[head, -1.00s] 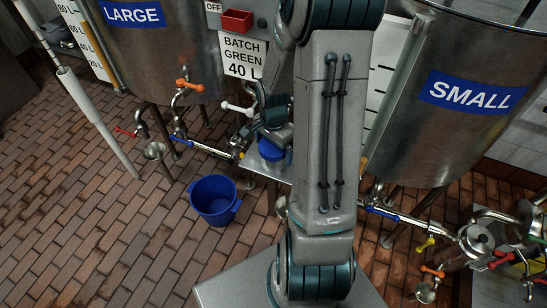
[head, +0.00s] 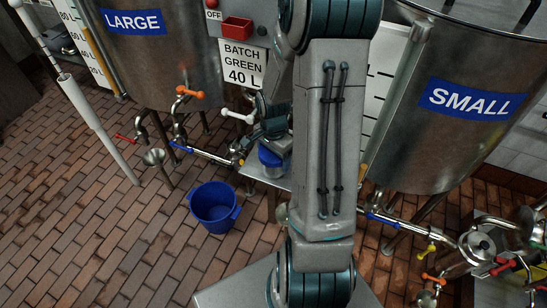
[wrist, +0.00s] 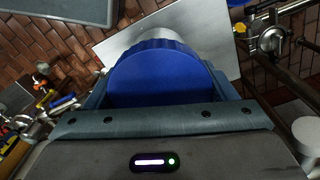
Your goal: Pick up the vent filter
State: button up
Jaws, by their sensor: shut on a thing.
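The vent filter appears to be the blue-capped cylinder with a pale grey body. In the head view its blue cap (head: 270,157) shows just left of my arm, over a small metal shelf between the two tanks. In the wrist view the ribbed blue cap (wrist: 155,75) fills the space between my fingers, with the pale body beyond it. My gripper (wrist: 162,88) is shut on it, a finger on each side. In the head view my gripper (head: 272,130) is partly hidden by my own arm. Whether the filter's base touches the shelf is hard to tell.
The metal shelf (head: 256,170) lies under the filter. The LARGE tank (head: 160,60) stands left, the SMALL tank (head: 450,120) right. Pipes with coloured valve handles run nearby.

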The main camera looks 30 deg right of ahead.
jog(key=shift+r, duration=1.5)
jog(key=shift+s+r, duration=0.1)
jog(key=shift+s, duration=0.1)
jog(key=s+a+b, duration=0.1)
jog(key=s+b, duration=0.1)
jog(key=s, duration=0.8)
jog(key=shift+f, duration=0.25)
jog(key=shift+s+b, duration=0.15)
jog(key=shift+b, duration=0.5)
